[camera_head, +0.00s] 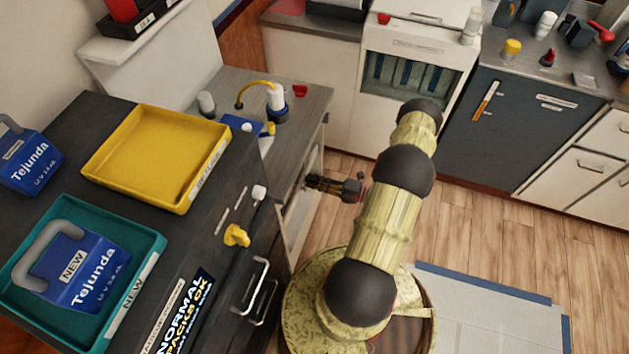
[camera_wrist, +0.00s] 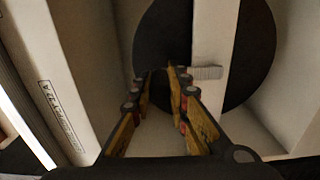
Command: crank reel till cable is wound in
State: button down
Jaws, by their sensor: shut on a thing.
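My gripper (camera_head: 318,183) reaches left from my arm into an opening in the front of the grey-topped counter. In the wrist view, a large dark disc, seemingly the reel (camera_wrist: 252,60), stands inside a pale box, partly behind a white upright bar (camera_wrist: 212,105). A small grey ribbed piece (camera_wrist: 207,72) sits across that bar, right of my fingers. The yellow and black fingers of my gripper (camera_wrist: 161,72) close on a dark part in front of the disc, seemingly the reel's crank. Its shape is hard to make out. No cable is clearly visible.
The pale side wall (camera_wrist: 55,80) with a printed label is close on the left. A dark cabinet (camera_head: 225,235) with metal handles and a yellow knob (camera_head: 236,235) stands beside the opening. Trays and blue Tejunda packs lie on top. Wooden floor (camera_head: 460,220) is free to the right.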

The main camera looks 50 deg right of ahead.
jog(key=shift+d, duration=0.1)
jog(key=c, duration=1.7)
grip_release()
jog(key=v, duration=1.2)
